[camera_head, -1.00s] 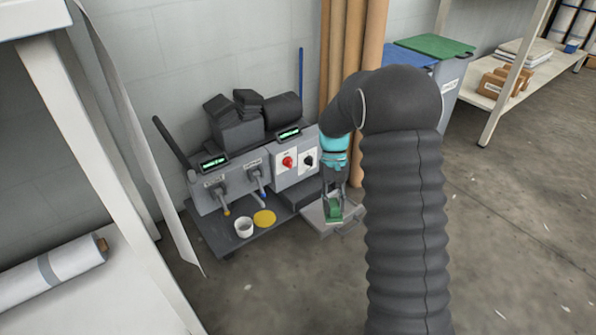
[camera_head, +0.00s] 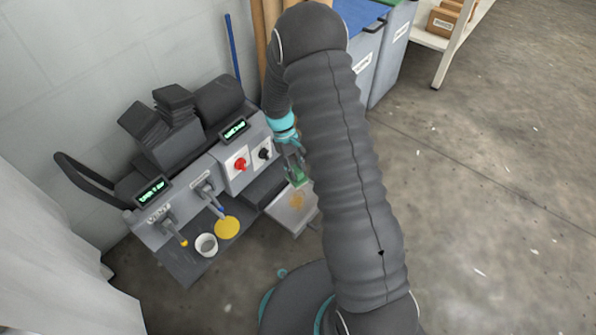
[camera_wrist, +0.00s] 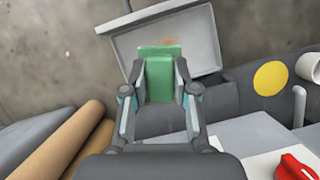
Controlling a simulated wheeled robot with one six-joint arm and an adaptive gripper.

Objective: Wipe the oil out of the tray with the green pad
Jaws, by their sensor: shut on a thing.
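My gripper (camera_head: 295,168) is shut on the green pad (camera_head: 299,178). The wrist view shows the pad (camera_wrist: 160,76) upright between the two fingers. The grey tray (camera_head: 283,214) sticks out low at the right end of the press. The pad is at the tray's back edge, by the press side. Whether it touches the tray floor I cannot tell. A brown oil patch (camera_head: 297,201) lies on the tray floor in front of the pad. In the wrist view the tray (camera_wrist: 204,32) lies beyond the pad, which hides part of the oil.
The press has a red knob (camera_head: 240,164) and a black knob (camera_head: 264,153). A white cup (camera_head: 206,245) and a yellow disc (camera_head: 227,228) sit on its base. Brown rolls (camera_wrist: 75,140) and bins (camera_head: 390,55) stand close by. The floor at right is open.

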